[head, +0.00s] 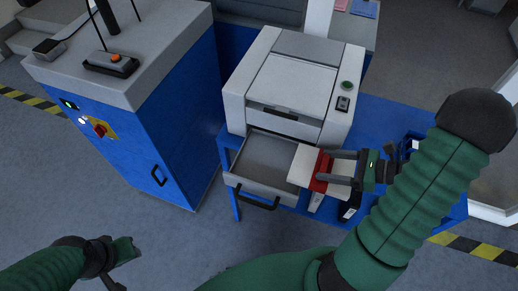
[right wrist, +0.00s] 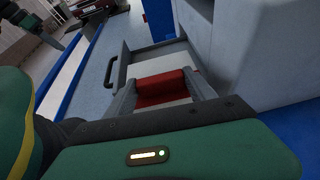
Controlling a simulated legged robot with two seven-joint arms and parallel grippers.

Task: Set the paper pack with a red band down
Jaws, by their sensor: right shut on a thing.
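The paper pack (head: 301,166) is a flat white block with a red band around it. My right gripper (head: 338,170) is shut on it at the red band, one finger on each side. In the right wrist view the red band (right wrist: 160,88) sits between the fingers of my right gripper (right wrist: 165,98). The pack is over the right part of the printer's open drawer (head: 262,158); I cannot tell whether it touches the drawer. My left gripper (head: 117,262) is low at the left, away from the pack, and its jaws are unclear.
The white printer (head: 290,80) stands on a blue table (head: 385,118) behind the drawer. The drawer's dark handle (head: 258,198) faces forward. A blue cabinet (head: 172,135) stands to the left, with a gap of floor before it. Small dark items are beside my right gripper.

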